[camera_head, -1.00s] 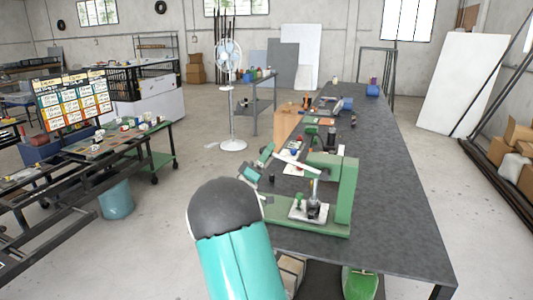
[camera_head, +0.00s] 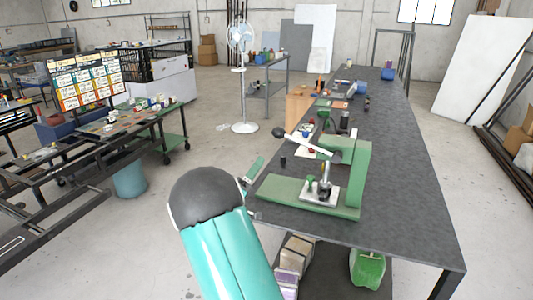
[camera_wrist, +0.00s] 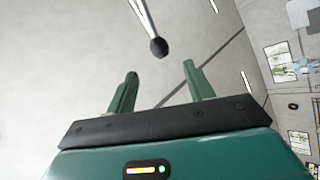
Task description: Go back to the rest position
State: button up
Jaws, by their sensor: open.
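My gripper (camera_wrist: 158,88) shows in the wrist view with its two green fingers apart and nothing between them. Beyond the fingertips, a pale rod with a dark round end (camera_wrist: 158,46) hangs in from the top, apart from them. In the head view, my teal arm with a dark rounded joint fills the lower middle and hides most of the gripper. One green finger (camera_head: 254,168) shows beside the table's left edge. A green press-like fixture (camera_head: 352,185) stands on the dark table (camera_head: 405,215). Its white lever (camera_head: 315,147) ends in a dark knob at upper left, apart from the finger.
Small parts and tools lie farther back on the table. A green bin (camera_head: 367,268) and boxes (camera_head: 294,258) sit below it. A white fan (camera_head: 241,75) stands behind on the floor. A black-framed bench (camera_head: 85,150) is at left, with open floor between.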

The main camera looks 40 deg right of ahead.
jog(key=shift+a+f, duration=0.45)
jog(key=shift+a, duration=0.1)
jog(key=shift+s, duration=0.1)
